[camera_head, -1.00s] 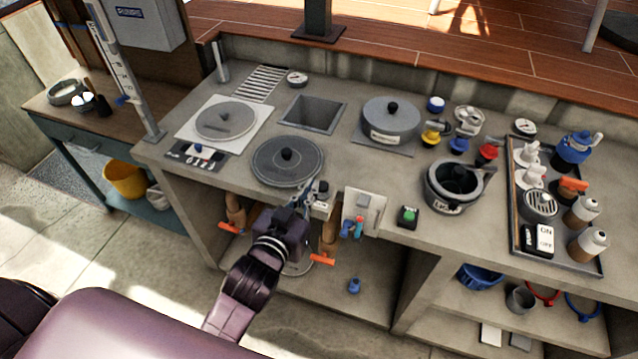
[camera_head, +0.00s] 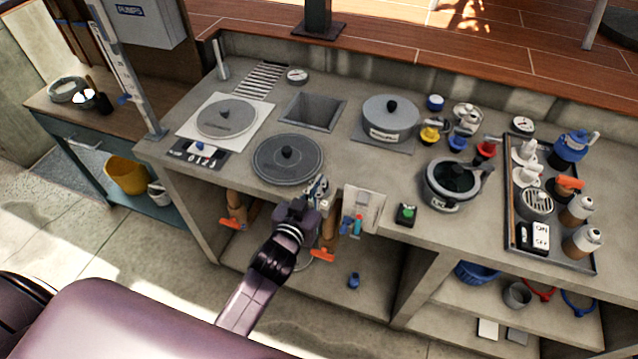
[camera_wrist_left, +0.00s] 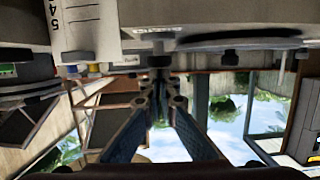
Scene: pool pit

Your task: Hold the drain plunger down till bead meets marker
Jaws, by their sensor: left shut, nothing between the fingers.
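A dark round lid with a black knob (camera_head: 287,158) lies on the grey counter; I cannot tell whether it is the drain plunger. My left gripper (camera_head: 320,188) is at the counter's front edge, just right of and in front of this lid. Its fingers (camera_wrist_left: 162,88) are shut and empty in the left wrist view, below a grey knob-like part (camera_wrist_left: 156,48). A small numbered panel (camera_head: 203,160) with a blue-and-white piece sits at the counter's left. A tall white scale post (camera_head: 120,62) carries a blue piece (camera_head: 124,99). Which piece is bead or marker is unclear. My right gripper is out of view.
A tray (camera_head: 511,213) of bottles is at the right. Orange-handled valves (camera_head: 322,255) and a green button box (camera_head: 405,214) are near my arm.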

